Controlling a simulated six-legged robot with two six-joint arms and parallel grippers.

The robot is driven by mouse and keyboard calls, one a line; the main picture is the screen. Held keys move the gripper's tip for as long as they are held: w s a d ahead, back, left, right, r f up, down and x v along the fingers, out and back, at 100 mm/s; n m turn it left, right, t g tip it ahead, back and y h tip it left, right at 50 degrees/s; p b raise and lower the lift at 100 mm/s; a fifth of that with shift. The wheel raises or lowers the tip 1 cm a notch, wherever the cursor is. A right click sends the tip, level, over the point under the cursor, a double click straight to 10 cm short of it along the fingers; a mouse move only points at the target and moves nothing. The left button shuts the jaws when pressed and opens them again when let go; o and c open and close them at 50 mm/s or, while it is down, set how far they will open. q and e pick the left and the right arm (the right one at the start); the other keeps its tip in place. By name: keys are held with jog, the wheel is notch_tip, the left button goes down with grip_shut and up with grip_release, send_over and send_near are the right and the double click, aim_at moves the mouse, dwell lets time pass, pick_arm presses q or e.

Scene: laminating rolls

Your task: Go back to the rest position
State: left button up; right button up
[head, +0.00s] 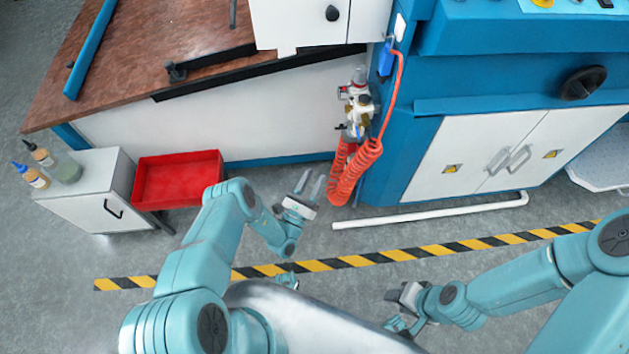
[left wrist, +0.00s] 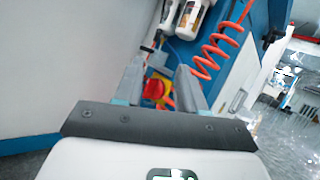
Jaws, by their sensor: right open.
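My left gripper (head: 310,186) is raised near the middle of the head view, in front of the blue machine's left corner. Its two grey fingers are apart and nothing is between them. In the left wrist view my left gripper (left wrist: 166,84) also shows open, with a red and yellow knob (left wrist: 155,90) behind the gap. My right gripper (head: 393,305) is low in the head view, above the floor by the striped line. It is open, and I see nothing held in it.
A coiled red hose (head: 355,170) hangs close to my left gripper. A red tray (head: 178,180) and a small grey cabinet (head: 88,205) with bottles stand at the left. A white pipe (head: 430,213) lies before the blue machine (head: 400,150).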

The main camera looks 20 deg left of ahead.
dwell(0.5)
pick_arm(q)
jog(key=s+d+m+g+h, duration=0.5)
jog(key=d+m+g+h, duration=0.2)
jog(key=d+g, duration=0.15)
jog(key=s+d+m+g+h, duration=0.4)
jog(key=d+m+g+h, duration=0.25)
jog(key=d, duration=0.25)
jog(key=s+a+m+g+y, duration=0.3)
jog(key=s+m+g+y, duration=0.3)
jog(key=s+m+g, duration=0.85)
jog(key=a+r+m+t+y, duration=0.4)
jog(key=a+m+t+y, duration=0.2)
jog(key=m+t, duration=0.15)
notch_tip(320, 180, up, 18)
jog(key=p, duration=1.8)
jog(key=shift+r+p, duration=0.15)
jog(key=shift+p, duration=0.15)
